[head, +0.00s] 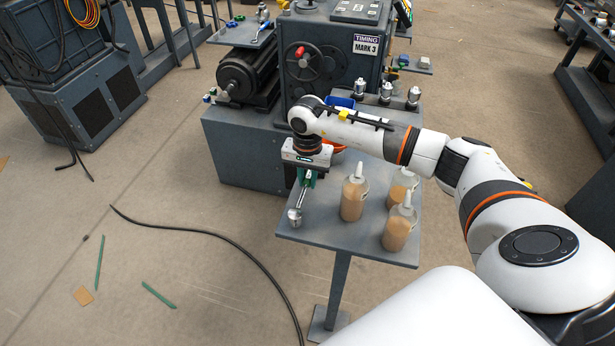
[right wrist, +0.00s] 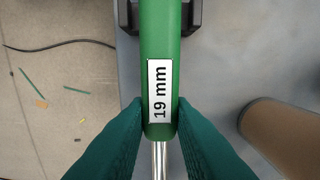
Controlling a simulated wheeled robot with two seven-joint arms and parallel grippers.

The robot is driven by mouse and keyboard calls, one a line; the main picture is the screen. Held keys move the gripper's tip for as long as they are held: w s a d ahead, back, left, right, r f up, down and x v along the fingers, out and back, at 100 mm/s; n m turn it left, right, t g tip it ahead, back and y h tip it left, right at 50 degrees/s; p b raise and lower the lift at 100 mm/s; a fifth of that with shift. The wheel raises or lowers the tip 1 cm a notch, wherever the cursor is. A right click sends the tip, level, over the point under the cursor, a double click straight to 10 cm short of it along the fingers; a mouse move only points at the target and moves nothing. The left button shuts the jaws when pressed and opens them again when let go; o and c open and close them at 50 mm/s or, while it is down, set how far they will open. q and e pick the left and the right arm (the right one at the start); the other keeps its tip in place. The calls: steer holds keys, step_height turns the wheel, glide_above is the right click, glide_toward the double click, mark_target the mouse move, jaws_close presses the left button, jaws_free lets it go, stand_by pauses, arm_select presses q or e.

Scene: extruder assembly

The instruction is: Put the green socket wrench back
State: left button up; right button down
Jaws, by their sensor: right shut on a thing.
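The green socket wrench (right wrist: 160,45) has a green handle with a white "19 mm" label and a metal shaft. In the head view its metal shaft (head: 301,198) points toward the near left corner of the small grey table (head: 325,232), with the socket end lowest in the picture. My right gripper (head: 309,176) is shut on the handle; in the right wrist view its two green fingers (right wrist: 160,112) press on both sides of it. A dark bracket-like part (right wrist: 128,18) shows around the handle's far end. I cannot tell whether the wrench touches the table. My left gripper is out of view.
Several bottles with tan contents, one of them close by (head: 353,198), stand right of the wrench. An orange bowl (head: 336,148) and a blue bin (head: 340,102) are behind, partly hidden by my arm. The extruder machine (head: 325,45) stands at the back. Floor left of the table is open, with a black cable (head: 215,238).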

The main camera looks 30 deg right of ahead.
steer(key=shift+f+b, duration=0.95)
steer(key=shift+f, duration=0.05)
steer(key=shift+r, duration=0.1)
steer(key=c, duration=1.2)
jaws_free()
step_height(320, 180, up, 12)
steer(key=shift+b, duration=0.65)
